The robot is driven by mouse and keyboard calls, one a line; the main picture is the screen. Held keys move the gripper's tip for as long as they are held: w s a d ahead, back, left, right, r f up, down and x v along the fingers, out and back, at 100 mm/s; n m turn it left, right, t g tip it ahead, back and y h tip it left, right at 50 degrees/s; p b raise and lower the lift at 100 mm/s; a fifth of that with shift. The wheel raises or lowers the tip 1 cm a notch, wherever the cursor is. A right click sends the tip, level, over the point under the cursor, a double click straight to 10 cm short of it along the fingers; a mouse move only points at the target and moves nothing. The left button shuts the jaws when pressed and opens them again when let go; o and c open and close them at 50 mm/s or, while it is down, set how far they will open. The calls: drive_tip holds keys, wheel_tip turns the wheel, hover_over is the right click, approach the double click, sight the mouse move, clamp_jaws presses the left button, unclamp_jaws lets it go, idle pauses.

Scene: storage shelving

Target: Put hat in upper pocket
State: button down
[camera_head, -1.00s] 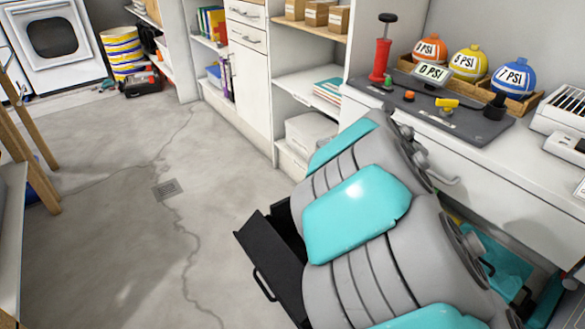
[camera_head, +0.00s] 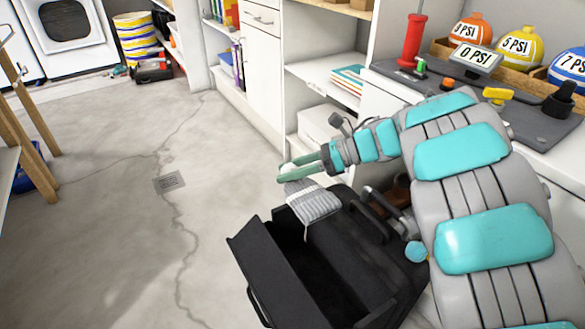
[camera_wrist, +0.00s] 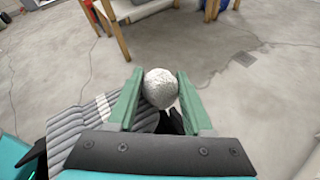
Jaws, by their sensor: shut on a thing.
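The hat (camera_head: 315,203) is a grey striped knit hat with a pale pompom. In the wrist view the pompom (camera_wrist: 160,88) sits between the two green fingers, and the knit part (camera_wrist: 88,128) hangs to the left. My gripper (camera_head: 288,172) is shut on the pompom, and the hat hangs from it above a black bag (camera_head: 385,270). The bag stands low beside the counter. Its front pocket (camera_head: 262,262) is tilted outward and open to a dark inside. I cannot tell whether the hat touches the bag. My arm hides the bag's right side.
A counter on the right holds a red pump (camera_head: 413,42) and balls with PSI labels (camera_head: 518,45). White shelving (camera_head: 325,75) stands behind the gripper. A wooden-legged table (camera_head: 22,125) is at the left. The concrete floor (camera_head: 110,200) left of the bag is clear.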

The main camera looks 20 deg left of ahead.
wheel_tip(320, 180, down, 10)
drive_tip(key=shift+f+b, duration=0.25)
drive_tip(key=shift+b, duration=0.05)
idle(0.3)
idle(0.4)
drive_tip(key=shift+c, duration=1.1)
unclamp_jaws()
drive_tip(key=shift+r, duration=0.15)
drive_tip(key=shift+r, duration=6.9)
